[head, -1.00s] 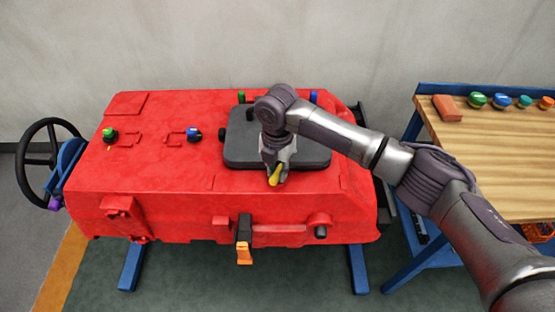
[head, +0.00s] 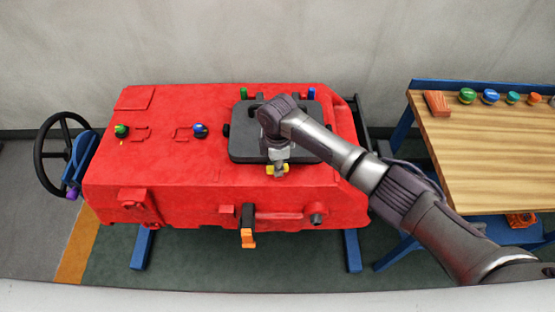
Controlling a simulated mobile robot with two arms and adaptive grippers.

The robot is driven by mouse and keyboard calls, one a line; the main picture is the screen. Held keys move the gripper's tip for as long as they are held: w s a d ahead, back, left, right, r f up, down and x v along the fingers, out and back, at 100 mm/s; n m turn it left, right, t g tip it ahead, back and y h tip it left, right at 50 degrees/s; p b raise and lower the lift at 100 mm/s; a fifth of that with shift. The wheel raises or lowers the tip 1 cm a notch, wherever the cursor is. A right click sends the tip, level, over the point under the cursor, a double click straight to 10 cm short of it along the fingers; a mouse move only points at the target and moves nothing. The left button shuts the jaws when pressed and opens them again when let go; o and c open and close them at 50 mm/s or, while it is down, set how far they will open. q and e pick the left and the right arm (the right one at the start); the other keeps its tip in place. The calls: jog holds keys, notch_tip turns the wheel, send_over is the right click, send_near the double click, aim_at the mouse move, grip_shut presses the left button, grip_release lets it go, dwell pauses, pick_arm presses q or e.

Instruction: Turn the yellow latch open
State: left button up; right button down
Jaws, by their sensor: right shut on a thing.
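The yellow latch (head: 270,170) sits at the front edge of the dark grey lid (head: 240,152) on top of the red tank (head: 190,200). Small yellow parts of it show on both sides of my right gripper, so it lies roughly across, along the lid's front edge. My right gripper (head: 279,169) reaches down over the lid from the right and is shut on the latch, hiding its middle. The lid lies flat on the tank. My left gripper is not in view.
An orange-handled catch (head: 248,238) hangs on the tank's front. Green and blue knobs stand on the tank top (head: 122,131). A black handwheel (head: 66,150) is at the left. A wooden workbench (head: 490,150) with several coloured caps stands at the right.

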jog(key=shift+w+r+m+p, duration=0.1)
jog(key=shift+m+p, duration=0.4)
jog(key=shift+m, duration=0.4)
jog(key=c, duration=1)
grip_release()
notch_tip(320, 180, up, 12)
